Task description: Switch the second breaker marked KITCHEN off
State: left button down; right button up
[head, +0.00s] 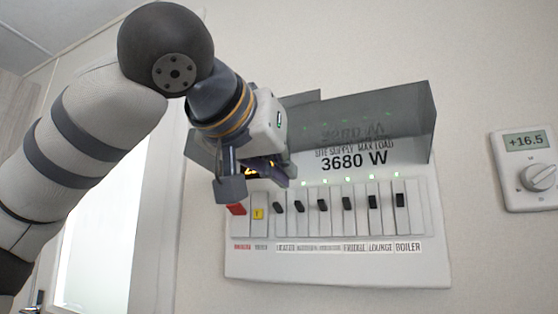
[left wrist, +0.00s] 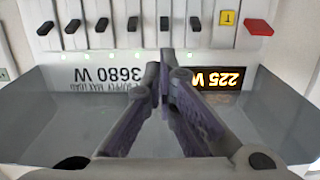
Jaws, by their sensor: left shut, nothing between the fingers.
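The white breaker panel (head: 300,268) is on the wall, with a row of black levers above labels. HEATER, FRIDGE, LOUNGE and BOILER read fairly well; the two small labels between HEATER and FRIDGE are too blurred to read. The second lever of that pair (head: 323,205) shows in the left wrist view (left wrist: 133,24), upside down there. Its lever looks set like its neighbours, with a green light above. My left gripper (head: 284,181) is shut and empty, fingertips (left wrist: 165,62) together in front of the panel's upper part, apart from that lever. My right gripper is out of view.
A grey transparent cover (head: 408,125) is raised above the levers, close around my left gripper. A red lever (head: 236,209) and yellow T button (head: 258,213) are at the row's left. A lit display (left wrist: 220,78) reads 225 W. A thermostat (head: 540,178) is at right.

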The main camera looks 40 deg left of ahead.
aim_at(305, 188)
pick_arm(q)
jog(key=x, duration=0.5)
jog(key=shift+w+a+p, duration=0.1)
jog(key=shift+w+p, duration=0.2)
jog(key=shift+w, duration=0.05)
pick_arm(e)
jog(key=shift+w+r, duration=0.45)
